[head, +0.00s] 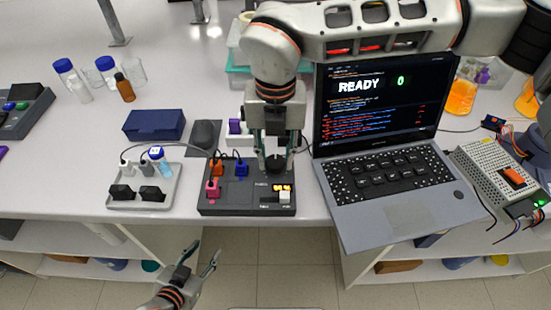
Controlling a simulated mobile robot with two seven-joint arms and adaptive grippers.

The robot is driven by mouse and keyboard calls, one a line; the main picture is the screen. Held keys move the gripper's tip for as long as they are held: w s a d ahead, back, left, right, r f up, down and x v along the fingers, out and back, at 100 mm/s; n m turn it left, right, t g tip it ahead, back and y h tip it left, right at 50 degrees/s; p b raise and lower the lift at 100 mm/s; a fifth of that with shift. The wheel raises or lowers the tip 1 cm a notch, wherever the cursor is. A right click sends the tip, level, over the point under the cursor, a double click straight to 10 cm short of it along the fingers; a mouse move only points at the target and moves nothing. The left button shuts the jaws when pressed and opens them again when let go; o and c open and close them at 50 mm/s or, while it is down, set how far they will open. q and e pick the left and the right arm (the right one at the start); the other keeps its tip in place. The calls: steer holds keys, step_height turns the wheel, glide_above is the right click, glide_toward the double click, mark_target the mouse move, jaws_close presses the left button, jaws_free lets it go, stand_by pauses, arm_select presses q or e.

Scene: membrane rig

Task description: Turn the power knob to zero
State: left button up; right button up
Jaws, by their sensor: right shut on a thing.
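A dark control box (232,206) lies near the table's front edge, left of the laptop. It has pink, orange and blue connectors, a small yellow lit display (281,187) and a white switch. The black power knob (275,163) is at its back right, mostly hidden by my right gripper. My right gripper (274,158) points down from above and is shut on the knob. My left gripper (199,259) is open and empty, low in front of the table edge. The digits on the display are too small to read.
The open laptop (380,190) reads "READY 0". A blue box (153,124), bottles and vials stand behind. A metal power supply (497,178) with loose wires is at the right.

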steer(key=n+b, duration=0.1)
steer(key=n, duration=0.4)
steer(key=shift+n+b, duration=0.3)
steer(key=shift+b, duration=0.05)
steer(key=n, duration=0.3)
steer(key=shift+n, duration=0.3)
steer(key=n, duration=0.3)
steer(key=shift+r+n, duration=0.1)
steer(key=shift+n, duration=0.2)
steer(key=n, duration=0.3)
steer(key=shift+n, duration=0.4)
steer(key=n, duration=0.3)
steer(key=shift+n+p, duration=0.3)
steer(key=n, duration=0.3)
steer(key=shift+p, duration=0.35)
arm_select(q)
steer(key=shift+f+p, duration=0.15)
steer(key=shift+p, duration=0.2)
arm_select(e)
steer(key=shift+n, duration=1.9)
